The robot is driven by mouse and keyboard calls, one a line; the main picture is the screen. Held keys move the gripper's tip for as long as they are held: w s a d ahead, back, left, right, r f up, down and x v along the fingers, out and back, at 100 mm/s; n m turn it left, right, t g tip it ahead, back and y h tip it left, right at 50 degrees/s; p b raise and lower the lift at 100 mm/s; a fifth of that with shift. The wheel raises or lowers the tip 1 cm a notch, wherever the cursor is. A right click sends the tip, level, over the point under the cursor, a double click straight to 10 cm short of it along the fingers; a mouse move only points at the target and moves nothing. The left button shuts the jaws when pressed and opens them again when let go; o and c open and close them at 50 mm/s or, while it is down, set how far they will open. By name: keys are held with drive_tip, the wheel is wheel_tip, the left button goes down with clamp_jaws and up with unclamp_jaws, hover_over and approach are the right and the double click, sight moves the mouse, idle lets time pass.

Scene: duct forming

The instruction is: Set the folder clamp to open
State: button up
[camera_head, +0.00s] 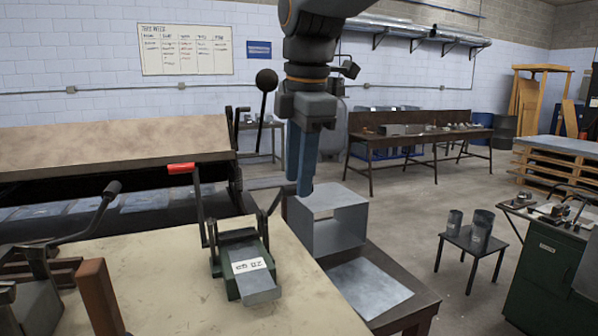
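The folder (115,150) fills the left side, with a long tan beam above a dark bed. A black ball-topped lever (264,100) stands nearly upright by its right end; it looks like the clamp lever, but its lower joint is hard to make out. I cannot tell from this view whether the clamp is open. My gripper (304,190) hangs pointing down to the right of this lever, apart from it in the picture. Its blue fingers overlap in this view, so their gap is unclear. I see nothing held between them.
A sheet-metal box (327,220) and a flat sheet (368,287) rest on a low dark table.

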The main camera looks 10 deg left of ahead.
drive_tip(key=shift+f, duration=0.45)
clamp_jaws()
drive_tip(key=shift+w+r, duration=0.1)
